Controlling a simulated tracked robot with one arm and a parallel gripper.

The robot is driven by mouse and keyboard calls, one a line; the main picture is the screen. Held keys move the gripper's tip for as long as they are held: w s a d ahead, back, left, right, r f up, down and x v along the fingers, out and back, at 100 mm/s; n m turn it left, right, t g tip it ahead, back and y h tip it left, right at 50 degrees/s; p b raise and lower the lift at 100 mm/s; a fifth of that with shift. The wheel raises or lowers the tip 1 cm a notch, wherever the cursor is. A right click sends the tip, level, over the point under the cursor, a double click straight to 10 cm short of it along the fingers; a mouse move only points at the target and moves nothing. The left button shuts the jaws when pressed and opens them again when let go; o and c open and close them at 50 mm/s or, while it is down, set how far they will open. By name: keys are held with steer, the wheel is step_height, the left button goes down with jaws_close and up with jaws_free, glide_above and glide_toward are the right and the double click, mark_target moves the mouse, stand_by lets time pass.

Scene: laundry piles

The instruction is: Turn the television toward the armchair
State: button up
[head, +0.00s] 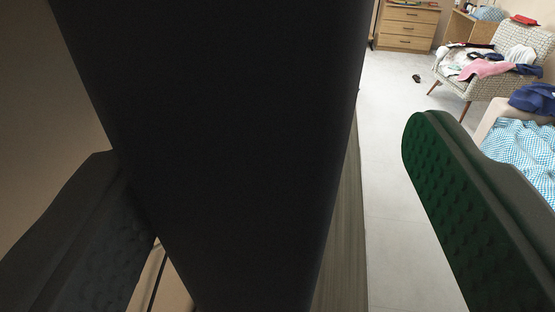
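A large dark panel, which looks like the television (225,120), fills the middle of the view very close up and runs off the top edge. My gripper (262,138) is open, with one finger on each side of the panel. The left finger's tip meets or passes behind the panel's left edge; I cannot tell if they touch. A clear gap lies between the panel and the green-faced right finger. The armchair (507,42), pale and patterned with wooden legs, stands far off at the upper right, heaped with clothes. The television's screen is not recognisable.
A ribbed greyish-brown surface (345,250) shows under the panel's right side. A wooden drawer chest (405,27) stands at the back. A bed-like piece with a blue checked cloth (525,145) is at right. A small dark item (416,78) lies on the otherwise clear pale floor.

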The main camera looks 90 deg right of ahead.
steer(key=shift+w, duration=0.15)
steer(key=shift+w+a, duration=0.15)
steer(key=shift+a, duration=0.2)
steer(key=w+a, duration=0.1)
steer(key=a, duration=1.2)
steer(key=shift+w+f, duration=0.1)
